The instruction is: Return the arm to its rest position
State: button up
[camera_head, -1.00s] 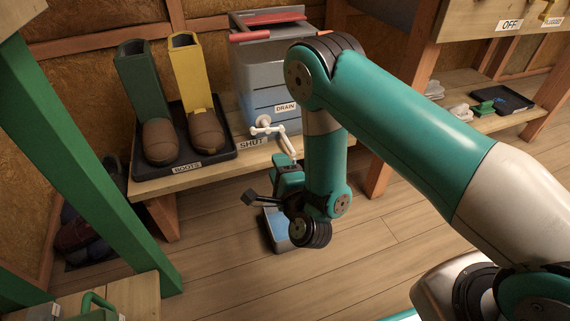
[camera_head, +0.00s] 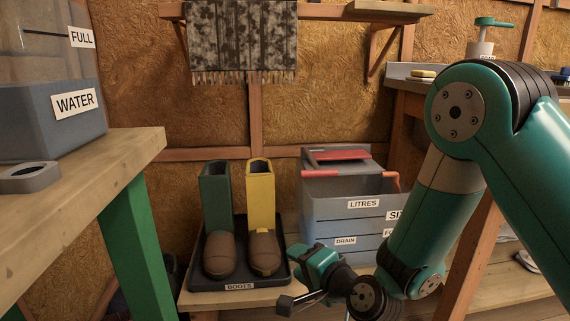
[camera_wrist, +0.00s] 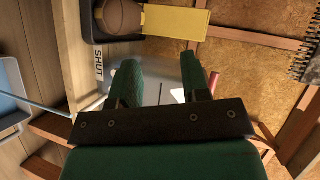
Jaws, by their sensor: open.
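My arm, teal and grey, comes in from the right of the head view, bends at a high elbow and hangs down to the wrist. My gripper (camera_head: 318,258) is at its end, in front of the lower left of the grey tub. In the wrist view, the two green fingers of my gripper (camera_wrist: 159,78) are spread apart, with nothing seen held between them. The grey tub (camera_head: 350,192), with a red-handled top, stands on the low bench. It partly shows behind the fingers in the wrist view. The tub's drain tap is hidden in the head view.
Green and yellow boots (camera_head: 262,215) stand in a black tray (camera_head: 238,284) left of my gripper. A water container (camera_head: 50,115) sits on a green-legged table (camera_head: 90,190) at the left. A wooden post (camera_head: 470,255) rises behind my arm.

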jog(key=s+d+r+n+g+p, duration=0.25)
jog(key=s+r+n+g, duration=0.55)
jog(key=s+r+n, duration=0.4)
jog(key=s+d+r+n+g+h+p, duration=0.2)
jog(key=s+d+r, duration=0.25)
jog(key=s, duration=0.25)
jog(key=s+d+r+n+g+h+p, duration=0.25)
jog(key=s+d+r, duration=0.2)
jog(key=s, duration=0.25)
notch_tip(320, 180, up, 36)
jog(key=p, duration=3.6)
jog(key=shift+w+r+m, duration=0.15)
jog(key=shift+w+m, duration=0.1)
jog(key=shift+m, duration=0.1)
